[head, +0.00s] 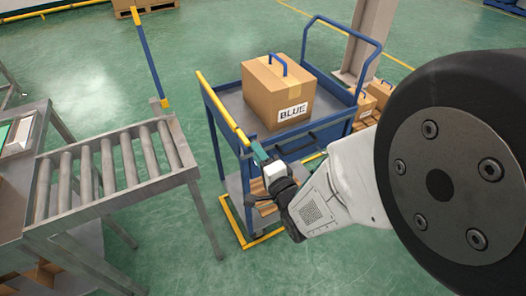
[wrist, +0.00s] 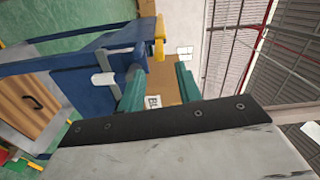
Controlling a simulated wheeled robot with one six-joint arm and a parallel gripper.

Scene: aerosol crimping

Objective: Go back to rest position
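My gripper (head: 262,156) is in front of the near side of the blue cart (head: 232,99), at the height of its top tray. In the wrist view its two teal fingers (wrist: 160,86) stand apart with a gap between them, and nothing is held. A cardboard box (head: 274,91) labelled BLUE, with a blue handle on top, stands on the cart's top tray. In the wrist view part of this box (wrist: 163,72) shows beyond the gap, apart from the fingers. In the head view my wrist hides part of the cart's lower side.
A roller conveyor (head: 128,163) stands to the left, with a raised blue and yellow bar (head: 147,52) at its end. More cartons (head: 379,93) stand behind the cart at right, by a pillar (head: 370,38). Green floor is clear between conveyor and cart.

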